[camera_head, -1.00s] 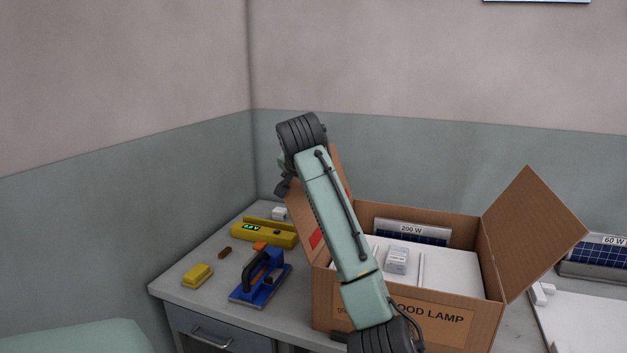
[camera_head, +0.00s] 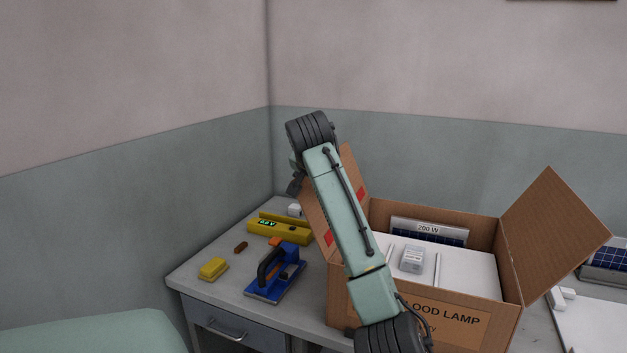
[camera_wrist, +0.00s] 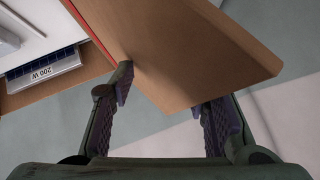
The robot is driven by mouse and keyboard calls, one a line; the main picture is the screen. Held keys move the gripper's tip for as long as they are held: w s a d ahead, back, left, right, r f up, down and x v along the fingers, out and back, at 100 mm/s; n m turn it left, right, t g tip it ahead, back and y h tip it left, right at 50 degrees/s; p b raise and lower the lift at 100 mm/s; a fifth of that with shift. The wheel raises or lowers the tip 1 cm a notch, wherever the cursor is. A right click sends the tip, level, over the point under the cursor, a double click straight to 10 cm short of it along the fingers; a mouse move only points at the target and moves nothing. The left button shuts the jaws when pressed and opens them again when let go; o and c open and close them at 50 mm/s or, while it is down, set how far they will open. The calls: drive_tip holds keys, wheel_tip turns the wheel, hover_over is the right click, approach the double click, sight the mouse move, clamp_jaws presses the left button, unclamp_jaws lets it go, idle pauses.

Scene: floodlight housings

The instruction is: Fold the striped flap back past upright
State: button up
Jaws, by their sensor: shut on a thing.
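The striped flap (camera_head: 318,212) is the left flap of an open cardboard box (camera_head: 478,320). It stands up from the box's left edge, leaning a little outward to the left, with red stripe pieces showing on either side of my arm. My gripper (camera_head: 296,184) is at its upper outer edge, mostly hidden behind my arm. In the wrist view the brown flap (camera_wrist: 195,50) runs between the two fingers of my gripper (camera_wrist: 168,95), which are shut on it. A red strip shows along the flap's hinge side.
The right box flap (camera_head: 555,235) stands open. Inside lie white packing (camera_head: 465,265), a small grey block (camera_head: 411,259) and a 200 W panel (camera_head: 428,231). Left of the box are a blue tool (camera_head: 277,282), a yellow meter (camera_head: 280,231) and a yellow block (camera_head: 213,268).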

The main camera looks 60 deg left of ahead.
drive_tip(key=shift+w+d+f, duration=0.15)
drive_tip(key=shift+w+f, duration=0.05)
drive_tip(key=shift+f, duration=0.25)
drive_tip(key=shift+s+d+r, duration=0.25)
drive_tip(key=shift+d+r, duration=0.1)
drive_tip(key=shift+r, duration=0.05)
drive_tip(key=v, duration=1.1)
drive_tip(key=shift+s+a+r, duration=0.2)
drive_tip(key=shift+r, duration=0.15)
drive_tip(key=shift+a, duration=0.1)
